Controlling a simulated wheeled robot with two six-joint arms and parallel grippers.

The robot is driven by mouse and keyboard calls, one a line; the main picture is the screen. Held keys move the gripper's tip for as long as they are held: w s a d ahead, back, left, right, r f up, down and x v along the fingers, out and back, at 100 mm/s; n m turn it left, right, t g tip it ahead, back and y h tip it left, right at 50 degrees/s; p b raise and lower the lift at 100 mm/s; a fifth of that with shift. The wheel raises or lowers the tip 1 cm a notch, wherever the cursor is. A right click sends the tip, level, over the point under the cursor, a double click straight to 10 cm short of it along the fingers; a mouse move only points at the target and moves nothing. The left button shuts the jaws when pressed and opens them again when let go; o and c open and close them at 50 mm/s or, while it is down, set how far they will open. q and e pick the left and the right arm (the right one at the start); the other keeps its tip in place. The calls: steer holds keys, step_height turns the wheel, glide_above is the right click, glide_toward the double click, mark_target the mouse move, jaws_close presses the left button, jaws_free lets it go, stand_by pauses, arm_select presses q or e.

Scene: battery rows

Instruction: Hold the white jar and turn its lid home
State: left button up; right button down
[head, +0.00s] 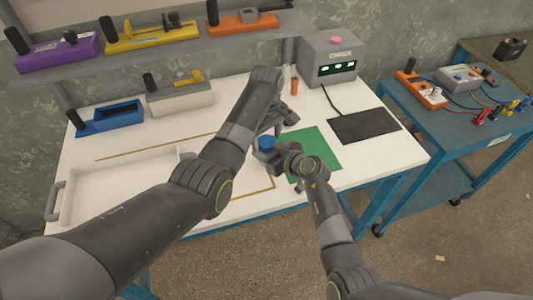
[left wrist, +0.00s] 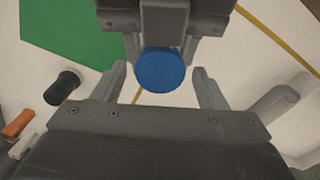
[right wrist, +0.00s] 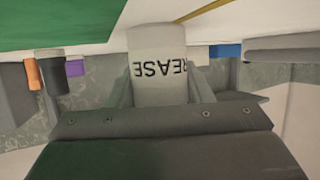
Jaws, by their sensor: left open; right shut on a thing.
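The white jar (right wrist: 157,50) has dark lettering, partly readable as GREASE. My right gripper (right wrist: 157,92) is shut on it, one finger on each side. The blue lid (left wrist: 160,70) shows from above in the left wrist view and hides the jar under it. It also shows in the head view (head: 267,143), beside the right gripper. Whether the lid is seated cannot be told. My left gripper (left wrist: 162,78) is open above the lid, with a finger apart from it on each side. In the head view the jar body is mostly hidden by the grippers.
A green mat (head: 318,150) lies near the grippers, with a black pad (head: 364,126) to its right. A grey checker box (head: 330,62) stands behind. A white tray (head: 120,190) is at left. A blue holder (head: 110,118) and a grey holder (head: 180,98) stand along the back.

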arm_select(q)
steer(key=shift+f, duration=0.45)
steer(key=c, duration=1)
steer(key=shift+m, duration=1.7)
steer(key=o, duration=1.1)
steer(key=shift+r, duration=2.3)
